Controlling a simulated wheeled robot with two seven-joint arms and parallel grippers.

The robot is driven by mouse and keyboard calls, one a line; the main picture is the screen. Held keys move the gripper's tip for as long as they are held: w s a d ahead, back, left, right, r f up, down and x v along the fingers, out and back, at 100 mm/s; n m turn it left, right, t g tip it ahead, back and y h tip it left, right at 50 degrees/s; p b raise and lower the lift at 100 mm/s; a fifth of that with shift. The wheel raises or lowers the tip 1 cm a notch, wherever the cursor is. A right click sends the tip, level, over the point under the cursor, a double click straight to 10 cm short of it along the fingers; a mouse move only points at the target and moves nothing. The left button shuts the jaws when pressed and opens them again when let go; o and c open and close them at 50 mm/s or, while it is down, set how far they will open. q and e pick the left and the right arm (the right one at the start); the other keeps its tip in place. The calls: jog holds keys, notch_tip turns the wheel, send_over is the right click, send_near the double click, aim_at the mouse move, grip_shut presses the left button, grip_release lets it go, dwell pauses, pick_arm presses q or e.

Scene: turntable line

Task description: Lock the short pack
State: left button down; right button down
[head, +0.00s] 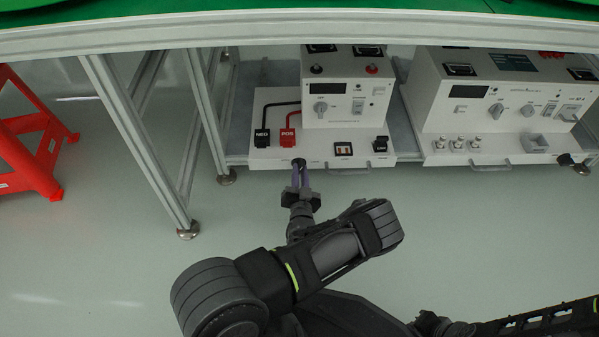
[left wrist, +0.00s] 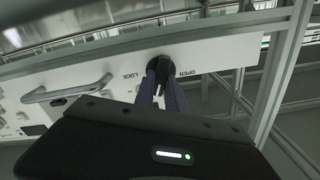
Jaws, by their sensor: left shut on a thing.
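The short pack (head: 345,146) is the white unit on the left of the low shelf. Its black lock knob (head: 299,161) is on the front edge and is largely covered by my left gripper (head: 300,172). In the left wrist view the knob (left wrist: 160,63) sits on the white front panel between the words LOCK and OPEN, which appear upside down. My left gripper's purple fingers (left wrist: 161,88) are shut on the knob. I cannot tell the knob's exact turn angle. My right gripper does not show.
Black NEG (head: 262,137) and red POS (head: 287,137) plugs sit on the short pack. A wider white pack (head: 500,115) stands to the right, with its own black knob (head: 565,160). Table legs (head: 140,140) stand left; a red stand (head: 35,140) is farther left.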

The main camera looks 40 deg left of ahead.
pick_arm(q)
jog(key=m, duration=0.6)
jog(key=shift+d+f+m, duration=0.1)
jog(key=shift+d+m, duration=0.05)
jog(key=shift+m, duration=0.15)
jog(key=m, duration=0.6)
jog(key=shift+f+m, duration=0.2)
jog(key=shift+m, duration=0.1)
jog(key=c, duration=1.4)
grip_release()
jog(key=shift+s+d+r, duration=0.1)
jog(key=shift+s+d, duration=0.15)
jog(key=shift+d, duration=0.05)
jog(key=p+v, duration=0.2)
jog(key=v, duration=0.5)
jog(key=shift+p, duration=0.35)
